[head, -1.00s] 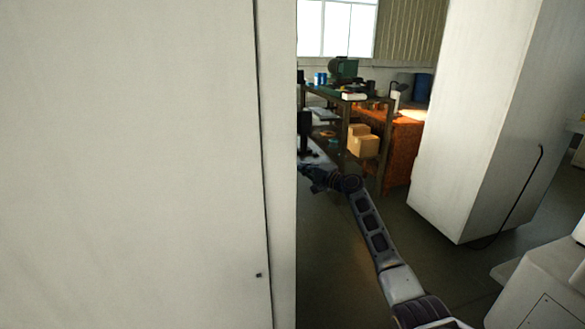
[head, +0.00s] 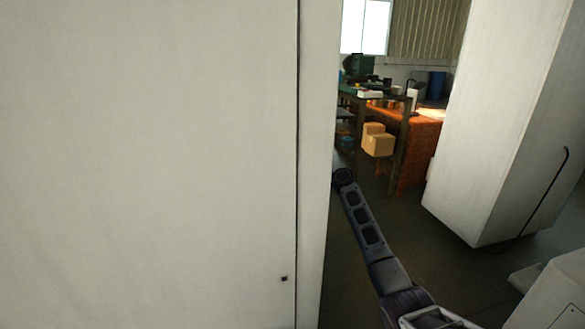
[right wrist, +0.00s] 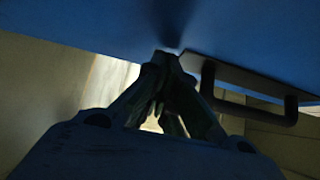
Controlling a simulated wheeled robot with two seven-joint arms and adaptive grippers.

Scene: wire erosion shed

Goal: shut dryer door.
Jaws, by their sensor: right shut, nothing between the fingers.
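In the right wrist view a blue panel (right wrist: 120,25) fills the top, with a dark bar handle (right wrist: 250,104) at the right; it looks like the dryer door. My right gripper (right wrist: 166,62) is shut and empty. Its fingertips are at the blue panel's lower edge, left of the handle, and seem to touch it. In the head view my right arm reaches forward and its gripper is hidden behind a large pale panel. The dryer door cannot be made out in the head view. My left gripper is not in view.
The large pale panel (head: 150,160) fills the left half of the head view. A tall pale cabinet (head: 495,120) stands at the right. Behind are a dark workbench (head: 400,105) and cardboard boxes (head: 378,143). Open floor (head: 450,265) lies between the panel and the cabinet.

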